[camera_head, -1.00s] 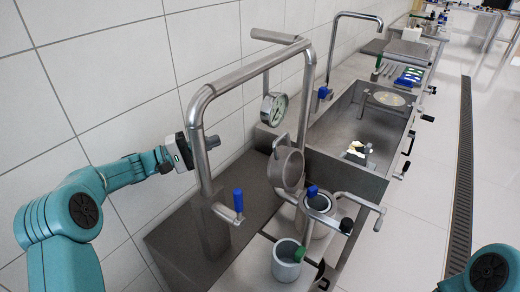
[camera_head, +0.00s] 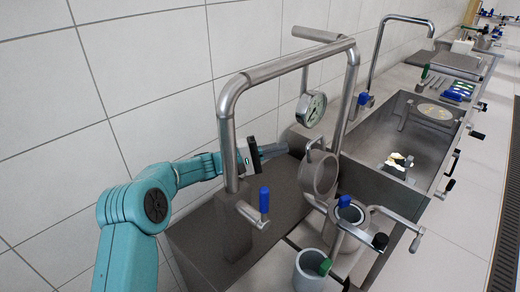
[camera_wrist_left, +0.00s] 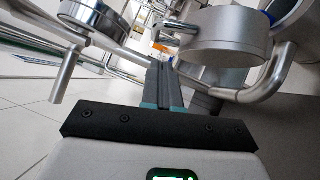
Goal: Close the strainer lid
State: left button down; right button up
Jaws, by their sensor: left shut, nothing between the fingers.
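The strainer lid (camera_head: 320,173) is a round grey metal cap with a bent handle. It stands raised and tilted on edge, above and to the left of the round strainer body (camera_head: 347,214). My left gripper (camera_head: 284,149) reaches from behind the near upright pipe, left of the lid and apart from it in the head view. Its fingers (camera_wrist_left: 165,85) are shut and empty in the left wrist view. There the round metal part with a bent bar, which looks like the lid (camera_wrist_left: 222,38), is right of and beyond the fingertips. My right gripper is not in view.
A thick pipe frame (camera_head: 228,140) arches over the dark base, its upright in front of my left arm. A pressure gauge (camera_head: 311,109) hangs above the lid. A blue-handled valve (camera_head: 264,200), a grey cup (camera_head: 309,270) and an open basin (camera_head: 382,183) are nearby. The tiled wall is behind.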

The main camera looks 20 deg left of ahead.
aim_at(307, 149)
pick_arm(q)
jog(key=shift+m+g, duration=0.3)
jog(key=d, duration=0.3)
jog(key=d+r, duration=0.1)
jog(key=d, duration=0.1)
jog(key=shift+s, duration=0.25)
jog(key=s+d+m+b, duration=0.1)
jog(key=d+b, duration=0.1)
jog(key=s+d+r+m+y+b, duration=0.1)
jog(key=d+b, duration=0.1)
jog(key=d+r+m+g+y+b, duration=0.1)
jog(key=d+b, duration=0.1)
jog(key=shift+s+d+r+m, duration=0.1)
jog(key=shift+s+d+m, duration=0.15)
jog(key=shift+s+m, duration=0.15)
jog(key=s+d+m+y+b, duration=0.2)
jog(key=d+y, duration=0.1)
jog(key=d, duration=0.2)
jog(key=shift+s+d+m+g, duration=0.15)
jog(key=shift+d+m+g, duration=0.15)
jog(key=shift+d+g, duration=0.1)
